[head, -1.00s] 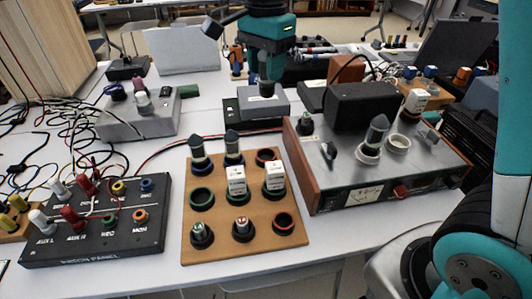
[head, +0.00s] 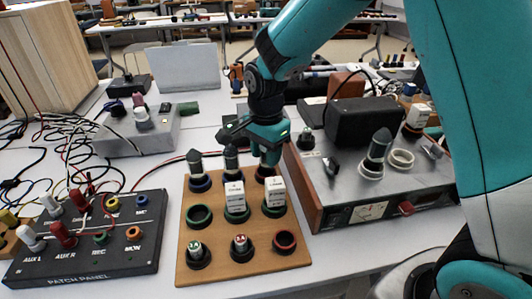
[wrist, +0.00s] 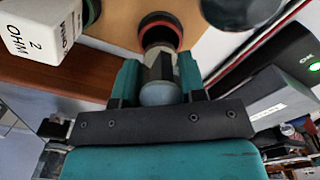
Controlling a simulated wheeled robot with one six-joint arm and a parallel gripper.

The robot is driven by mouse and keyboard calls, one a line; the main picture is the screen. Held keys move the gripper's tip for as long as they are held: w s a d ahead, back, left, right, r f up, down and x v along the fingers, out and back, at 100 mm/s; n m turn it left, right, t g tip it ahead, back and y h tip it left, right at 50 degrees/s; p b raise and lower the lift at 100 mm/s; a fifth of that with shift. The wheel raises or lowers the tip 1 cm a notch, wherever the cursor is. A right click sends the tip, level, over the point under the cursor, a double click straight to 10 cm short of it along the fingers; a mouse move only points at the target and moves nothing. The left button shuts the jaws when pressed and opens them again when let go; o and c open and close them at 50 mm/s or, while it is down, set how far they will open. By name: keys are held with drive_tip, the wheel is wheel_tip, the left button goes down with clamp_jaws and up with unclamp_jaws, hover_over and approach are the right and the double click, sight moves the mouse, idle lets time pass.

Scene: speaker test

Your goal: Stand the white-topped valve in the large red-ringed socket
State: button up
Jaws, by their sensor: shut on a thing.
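My gripper (head: 267,150) is shut on a valve with a rounded pale top, over the back right of the wooden board (head: 222,270). In the wrist view the valve (wrist: 160,93) stands between the two fingers (wrist: 157,75), pale top toward the camera. Its base overlaps the back right red-ringed socket (wrist: 146,23); I cannot tell whether it is fully seated. In the head view my gripper and a white block hide most of that socket. Another red-ringed socket (head: 285,240), at the front right of the board, is empty.
Two white blocks (head: 234,196) stand in the board's middle row, one close to my gripper. Two dark-topped valves (head: 196,168) stand in the back row. A grey amplifier (head: 340,185) lies to the right, a patch panel (head: 90,245) to the left.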

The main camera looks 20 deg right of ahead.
drive_tip(key=o, duration=0.9)
drive_tip(key=shift+o, duration=0.2)
wheel_tip(320, 180, up, 12)
drive_tip(key=shift+f+p, duration=0.15)
drive_tip(key=shift+p, duration=0.7)
drive_tip(key=s+a+r+n+y, duration=0.1)
drive_tip(key=s+a+n+y, duration=0.1)
drive_tip(key=s+n, duration=0.9)
drive_tip(key=s+a+r+n+y, duration=0.2)
drive_tip(key=s+a+n, duration=0.1)
drive_tip(key=s+n, duration=0.8)
wheel_tip(320, 180, up, 12)
drive_tip(key=s+m+p, duration=0.2)
drive_tip(key=p, duration=1)
drive_tip(key=shift+d, duration=0.25)
